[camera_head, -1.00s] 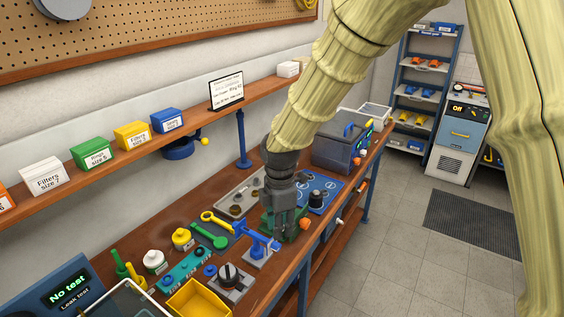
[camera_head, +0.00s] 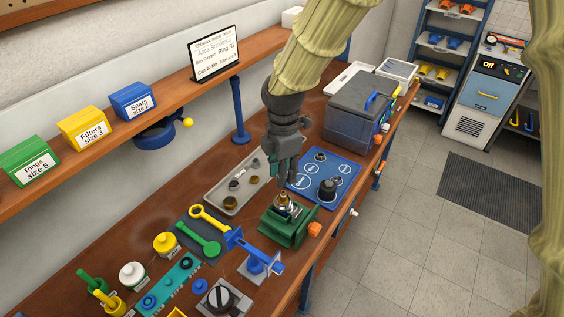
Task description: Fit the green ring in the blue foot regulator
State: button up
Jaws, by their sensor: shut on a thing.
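My gripper (camera_head: 284,184) points down over the green vise (camera_head: 282,233), its fingers shut on a small brass-coloured part (camera_head: 284,198). That part sits at the fingertips, right over a silvery body (camera_head: 287,208) in the vise. I cannot tell whether the two touch. I take the silvery body to be the regulator, but its foot is hidden in the vise and no blue shows on it. I cannot make out a green ring at the fingertips or in the vise. A teal strip (camera_head: 176,279) with small round pieces lies at the front left.
A grey tray (camera_head: 214,201) with metal parts and a blue mat (camera_head: 335,169) with a black knob lie behind the vise. A blue stand (camera_head: 257,264), a green wrench (camera_head: 196,236) and a yellow one (camera_head: 206,216) lie left. A lidded bin (camera_head: 355,115) stands farther back.

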aim_at(284, 192)
jog(key=f+b, duration=0.3)
jog(key=f, duration=0.1)
jog(key=shift+w, duration=0.3)
jog(key=shift+s+r, duration=0.3)
jog(key=shift+s, duration=0.25)
jog(key=shift+s+r, duration=0.25)
jog(key=shift+s, duration=0.25)
jog(key=shift+w+f, duration=0.45)
jog(key=shift+w, duration=0.25)
jog(key=shift+s+d+r+p, duration=0.15)
jog(key=shift+s+r+p, duration=0.2)
jog(key=shift+s+p, duration=0.15)
jog(key=shift+w+f, duration=0.25)
jog(key=shift+w, duration=0.05)
jog(key=shift+f+p, duration=0.3)
jog(key=shift+f, duration=1.65)
dwell(1.6)
